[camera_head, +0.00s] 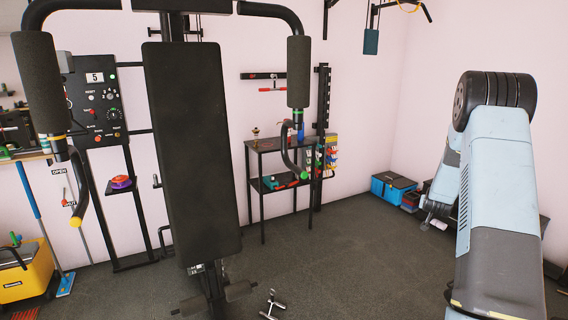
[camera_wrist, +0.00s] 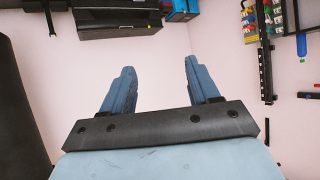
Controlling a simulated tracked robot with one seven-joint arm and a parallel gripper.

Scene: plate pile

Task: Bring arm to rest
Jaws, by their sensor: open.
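My arm (camera_head: 495,200) rises at the right of the head view, bends at a dark elbow and folds back down behind itself. The end of the arm shows low behind the upper link, small and partly hidden. In the wrist view my gripper (camera_wrist: 158,80) has its two blue fingers well apart. Nothing is between them, and a plain pink wall lies beyond. No object is held.
A black gym machine with a tall pad (camera_head: 195,150) stands at left centre. A black shelf stand (camera_head: 290,145) is by the back wall. A blue box (camera_head: 392,188) sits in the corner. A small metal piece (camera_head: 271,303) lies on the floor. The central floor (camera_head: 350,260) is mostly clear.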

